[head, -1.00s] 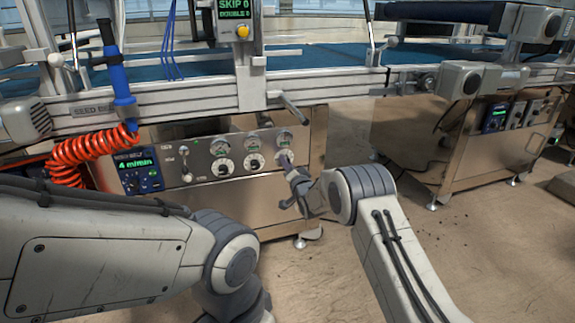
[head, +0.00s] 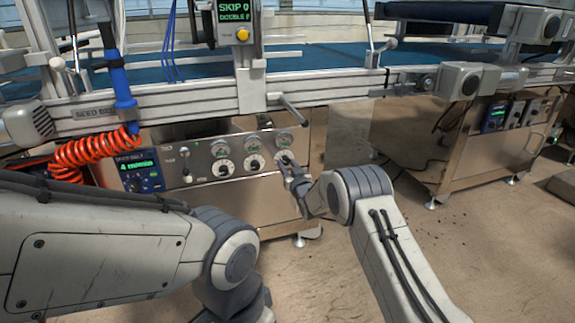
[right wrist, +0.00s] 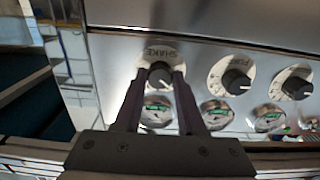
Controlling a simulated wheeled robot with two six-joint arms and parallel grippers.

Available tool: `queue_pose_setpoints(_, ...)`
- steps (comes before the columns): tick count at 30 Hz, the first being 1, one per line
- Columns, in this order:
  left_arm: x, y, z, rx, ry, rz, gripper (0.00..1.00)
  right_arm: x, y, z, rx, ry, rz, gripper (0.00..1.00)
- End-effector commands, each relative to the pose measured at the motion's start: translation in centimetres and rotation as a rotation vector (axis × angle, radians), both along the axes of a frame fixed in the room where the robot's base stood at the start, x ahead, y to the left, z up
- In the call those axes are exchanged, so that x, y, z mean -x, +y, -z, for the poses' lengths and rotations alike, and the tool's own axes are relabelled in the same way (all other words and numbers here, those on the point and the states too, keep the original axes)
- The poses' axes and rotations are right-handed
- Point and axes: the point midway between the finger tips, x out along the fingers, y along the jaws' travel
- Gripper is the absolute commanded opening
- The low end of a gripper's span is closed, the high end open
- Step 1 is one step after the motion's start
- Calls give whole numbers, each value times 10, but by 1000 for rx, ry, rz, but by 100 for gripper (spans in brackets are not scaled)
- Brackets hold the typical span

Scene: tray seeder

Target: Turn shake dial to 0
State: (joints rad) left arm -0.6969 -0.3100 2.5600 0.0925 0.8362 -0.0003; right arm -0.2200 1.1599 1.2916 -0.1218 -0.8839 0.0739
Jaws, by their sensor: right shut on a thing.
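The shake dial (right wrist: 160,78) is a dark knob on a white round scale, under an upside-down SHAKE label in the right wrist view. In the head view it is the rightmost of three dials (head: 281,155) on the steel panel, partly hidden by my gripper. My right gripper (right wrist: 159,72) is shut on this dial, with one finger on each side of the knob. It also shows in the head view (head: 288,162). The dial's exact setting is hard to read. My left arm shows at the left, but its gripper is out of view.
Two more dials, the middle dial (head: 254,162) and the left dial (head: 222,168), sit close by, with small gauges above. A lever (head: 290,106) sticks out above the panel. A blue display box (head: 137,171) and an orange coiled hose (head: 85,155) are at the left.

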Motion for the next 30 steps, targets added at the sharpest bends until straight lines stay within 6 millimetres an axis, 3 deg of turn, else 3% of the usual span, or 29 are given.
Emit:
queue_pose_setpoints(15, 0, 0, -4, 0, 0, 0, 50, -1, -1, -2, 435, -144, 1, 0)
queue_pose_setpoints(30, 0, 0, -5, 0, 0, 0, 50, -1, 0, -2, 637, -210, 1, 0)
